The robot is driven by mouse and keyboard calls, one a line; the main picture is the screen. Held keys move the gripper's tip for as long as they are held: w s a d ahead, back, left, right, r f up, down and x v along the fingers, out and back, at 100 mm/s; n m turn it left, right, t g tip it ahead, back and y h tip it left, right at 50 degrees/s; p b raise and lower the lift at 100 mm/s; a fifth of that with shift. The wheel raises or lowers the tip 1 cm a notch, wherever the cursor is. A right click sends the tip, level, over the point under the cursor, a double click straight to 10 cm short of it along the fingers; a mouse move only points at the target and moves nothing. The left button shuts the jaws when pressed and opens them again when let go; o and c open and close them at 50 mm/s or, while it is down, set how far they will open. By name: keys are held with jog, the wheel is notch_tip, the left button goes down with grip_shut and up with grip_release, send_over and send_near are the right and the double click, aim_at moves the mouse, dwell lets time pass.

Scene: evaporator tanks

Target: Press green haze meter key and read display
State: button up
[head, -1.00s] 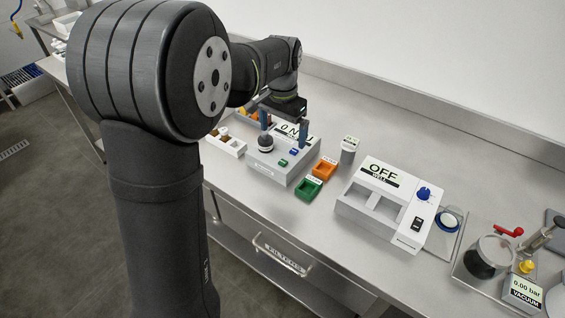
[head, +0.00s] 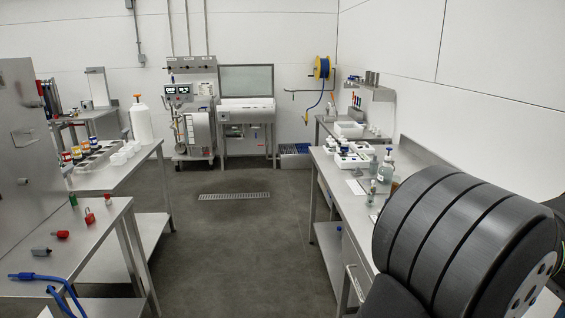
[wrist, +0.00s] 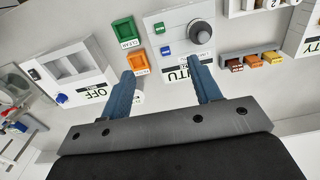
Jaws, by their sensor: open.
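The haze meter (wrist: 182,38) is a white box, seen upside down in the wrist view. It has a round dark knob-like cap (wrist: 201,32), a small green key (wrist: 159,28) and a blue key (wrist: 166,51). Its display (wrist: 176,86) shows the letters NTU between my fingers; the rest of the reading is hidden. My gripper (wrist: 161,65) is open and empty, its two blue fingers apart over the display side of the meter. Both keys lie beyond the fingertips in the picture, and I cannot tell the height above them. The head view does not show the gripper.
Beside the meter are a green tray (wrist: 123,32), an orange tray (wrist: 134,60) and a white device reading OFF (wrist: 84,72). Several coloured blocks (wrist: 252,60) sit on the other side. The head view shows benches, a floor drain (head: 234,196) and an open aisle.

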grip_shut()
dwell(1.4)
